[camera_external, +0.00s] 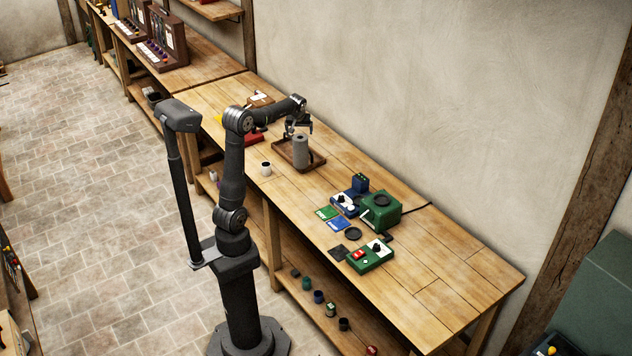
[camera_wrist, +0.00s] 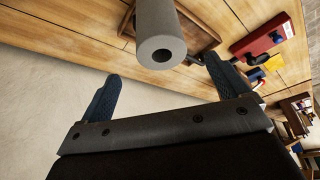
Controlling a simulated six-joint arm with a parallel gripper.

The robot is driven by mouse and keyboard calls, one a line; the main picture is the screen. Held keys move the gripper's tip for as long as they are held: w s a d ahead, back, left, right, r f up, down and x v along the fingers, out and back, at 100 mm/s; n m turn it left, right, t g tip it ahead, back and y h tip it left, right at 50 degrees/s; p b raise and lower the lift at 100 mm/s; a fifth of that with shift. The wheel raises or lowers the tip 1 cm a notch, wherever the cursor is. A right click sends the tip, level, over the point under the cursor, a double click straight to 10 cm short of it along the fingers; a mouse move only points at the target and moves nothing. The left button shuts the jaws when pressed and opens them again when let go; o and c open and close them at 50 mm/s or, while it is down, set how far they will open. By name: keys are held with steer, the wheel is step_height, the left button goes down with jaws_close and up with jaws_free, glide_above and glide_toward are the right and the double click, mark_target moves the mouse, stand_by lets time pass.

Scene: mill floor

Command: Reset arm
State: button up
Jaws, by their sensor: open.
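My gripper (camera_external: 299,127) is at the end of my arm, above the wooden workbench (camera_external: 440,300). In the wrist view my gripper (camera_wrist: 160,85) has its two dark blue fingers spread apart with nothing between them. A grey cylinder (camera_external: 301,152) with a hole in its end stands upright in a brown wooden tray (camera_external: 318,160), just below my gripper. In the wrist view the cylinder (camera_wrist: 160,38) appears beyond the fingertips. From these views I cannot tell the exact gap between them.
A white cup (camera_external: 265,168) stands left of the tray. A red device (camera_external: 254,139) sits behind it. A green machine (camera_external: 381,209), a blue device (camera_external: 345,202), coloured cards and a green control box (camera_external: 370,256) lie to the right. The bench's right end is clear.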

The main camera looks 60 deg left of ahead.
mark_target(302, 153)
steer(key=x, duration=1.2)
steer(key=shift+s+d, duration=0.15)
steer(key=shift+d, duration=0.05)
steer(key=shift+r, duration=0.35)
